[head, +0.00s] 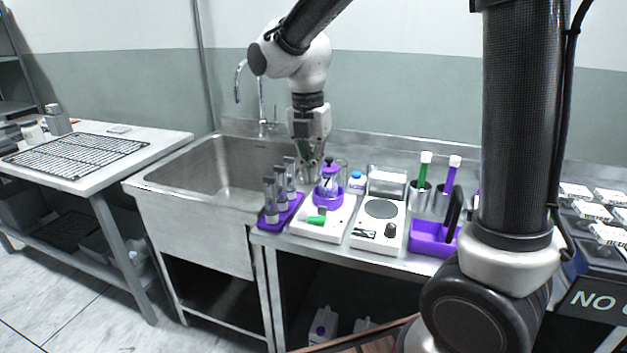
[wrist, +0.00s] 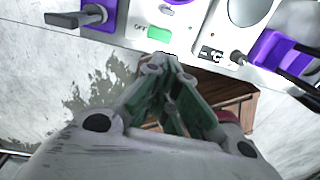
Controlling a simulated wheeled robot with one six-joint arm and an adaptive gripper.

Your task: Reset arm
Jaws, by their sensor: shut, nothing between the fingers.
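A steel sink (head: 212,165) lies left of the devices. A purple rack of vials (head: 276,212), a flask with purple liquid (head: 329,185), a hotplate (head: 380,212), a purple tray (head: 428,240) and cups with green and purple tools crowd the counter. A side table (head: 150,150) stands left.

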